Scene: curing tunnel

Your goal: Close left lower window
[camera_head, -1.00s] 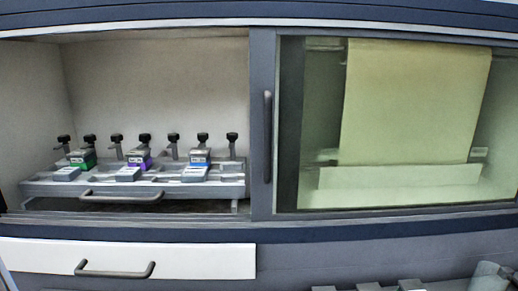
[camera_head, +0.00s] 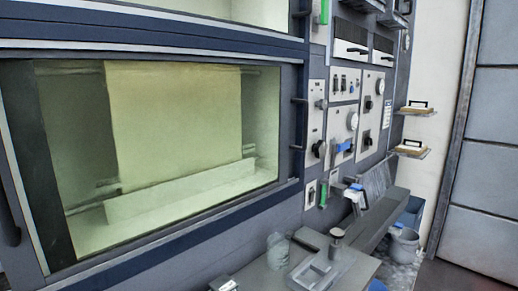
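A lower window (camera_head: 190,140) of tinted yellow-green glass fills the left of the head view. A pale sheet hangs behind the glass, above a light ledge. The window's dark left frame (camera_head: 50,165) is at the picture's left side, with a dark upright handle (camera_head: 8,230) at the edge. The left lower opening with the sample rack, seen earlier, is out of view now. Neither of my grippers is in view.
A control panel (camera_head: 343,120) with gauges and switches stands right of the window. Below is a grey bench (camera_head: 340,268) with a clear jar (camera_head: 278,250). A bucket (camera_head: 403,245) stands by a trough at right, near a grey panelled wall (camera_head: 490,170).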

